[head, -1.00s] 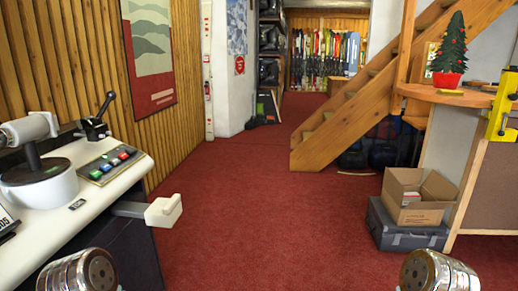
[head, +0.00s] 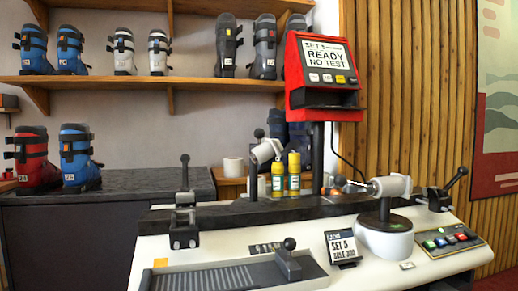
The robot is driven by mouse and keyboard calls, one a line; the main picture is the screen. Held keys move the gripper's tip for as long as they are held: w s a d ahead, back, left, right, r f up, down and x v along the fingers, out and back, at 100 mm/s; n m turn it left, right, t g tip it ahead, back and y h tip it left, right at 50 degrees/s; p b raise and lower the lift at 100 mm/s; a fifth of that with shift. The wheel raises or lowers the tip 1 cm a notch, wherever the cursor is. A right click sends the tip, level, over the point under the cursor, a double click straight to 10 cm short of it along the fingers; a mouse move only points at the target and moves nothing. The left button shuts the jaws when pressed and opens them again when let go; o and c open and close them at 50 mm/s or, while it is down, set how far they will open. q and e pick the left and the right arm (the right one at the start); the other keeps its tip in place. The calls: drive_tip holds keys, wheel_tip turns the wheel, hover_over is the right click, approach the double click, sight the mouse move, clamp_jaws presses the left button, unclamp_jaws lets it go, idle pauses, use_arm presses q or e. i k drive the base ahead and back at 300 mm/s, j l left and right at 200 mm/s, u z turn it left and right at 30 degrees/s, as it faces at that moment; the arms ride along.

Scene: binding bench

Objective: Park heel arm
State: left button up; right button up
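The binding test bench (head: 225,240) is white with a dark rail along its back. A grey-white cylinder arm (head: 393,186) sits on a dark post in a round white base (head: 385,240) at the right, its thin metal tip pointing left. Another pale cylinder arm (head: 265,151) stands behind the bench's middle, tilted. A dark clamp with an upright lever (head: 184,215) is on the rail's left; a second lever (head: 447,188) is at the far right. No label shows which part is the heel arm. Neither gripper is in view.
A red display (head: 322,75) reads "READY NO TEST". A "SET 5" card (head: 342,246), two yellow-green bottles (head: 286,175) and a button panel (head: 448,240) are on the bench. A small black-knobbed lever (head: 288,260) stands on the grey front tray (head: 205,277). Ski boots fill the wall shelves.

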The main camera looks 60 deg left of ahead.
sight(260, 153)
drive_tip(key=k+l+u, duration=0.15)
drive_tip(key=u, duration=0.2)
drive_tip(key=k+l+u, duration=0.15)
drive_tip(key=u, duration=0.2)
drive_tip(key=k+l+u, duration=0.15)
drive_tip(key=u, duration=0.2)
drive_tip(key=i+u, duration=0.1)
drive_tip(key=u, duration=0.65)
drive_tip(key=i+u, duration=0.1)
drive_tip(key=u, duration=0.25)
drive_tip(key=j+z, duration=0.45)
drive_tip(key=j, duration=0.5)
drive_tip(key=j+z, duration=0.5)
drive_tip(key=j, duration=0.5)
